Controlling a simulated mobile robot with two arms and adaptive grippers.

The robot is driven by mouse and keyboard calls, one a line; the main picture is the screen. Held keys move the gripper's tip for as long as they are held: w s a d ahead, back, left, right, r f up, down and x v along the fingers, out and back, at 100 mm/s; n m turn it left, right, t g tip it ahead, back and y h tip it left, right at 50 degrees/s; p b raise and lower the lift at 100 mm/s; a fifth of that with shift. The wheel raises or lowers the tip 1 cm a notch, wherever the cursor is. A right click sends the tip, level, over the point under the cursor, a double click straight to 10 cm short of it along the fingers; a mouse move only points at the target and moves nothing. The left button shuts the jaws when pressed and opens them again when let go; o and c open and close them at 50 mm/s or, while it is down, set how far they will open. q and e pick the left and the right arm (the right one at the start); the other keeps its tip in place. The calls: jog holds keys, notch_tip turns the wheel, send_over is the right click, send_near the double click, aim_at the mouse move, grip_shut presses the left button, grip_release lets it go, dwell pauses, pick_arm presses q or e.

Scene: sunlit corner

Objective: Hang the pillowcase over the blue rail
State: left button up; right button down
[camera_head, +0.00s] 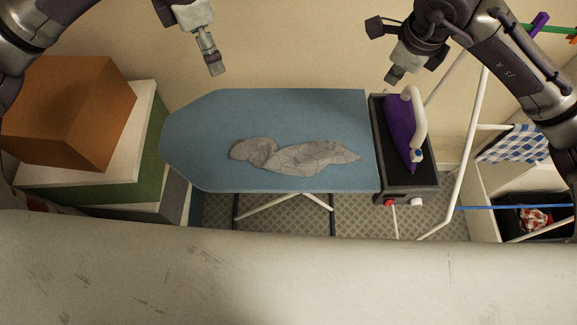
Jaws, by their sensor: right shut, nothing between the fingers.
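The pillowcase is most likely the crumpled pale grey cloth (305,157) lying in a loose heap on the blue ironing board (230,115). The blue rail (490,207) runs across the lower right, part of a white-framed rack, and the stretch in view is bare. My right gripper (393,75) is shut and empty, up and to the right of the cloth, near the iron tray. My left gripper (215,66) is up and to the left of the cloth, apart from it; its fingers are too small to judge.
A purple iron (400,130) stands in a dark tray (405,190) at the board's right end. A blue checked cloth (515,145) hangs on the rack, above a dark bin (510,225) holding a red checked cloth (535,219). An orange box (75,110) sits on stacked boxes at left.

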pick_arm(q)
jog(key=shift+s+r, duration=0.1)
jog(key=shift+r, duration=0.15)
notch_tip(320, 180, up, 12)
jog(key=s, duration=0.1)
jog(key=shift+s, duration=0.4)
pick_arm(e)
jog(key=c, duration=1.9)
grip_release()
jog(key=o, duration=1.9)
pick_arm(q)
jog(key=shift+f, duration=0.1)
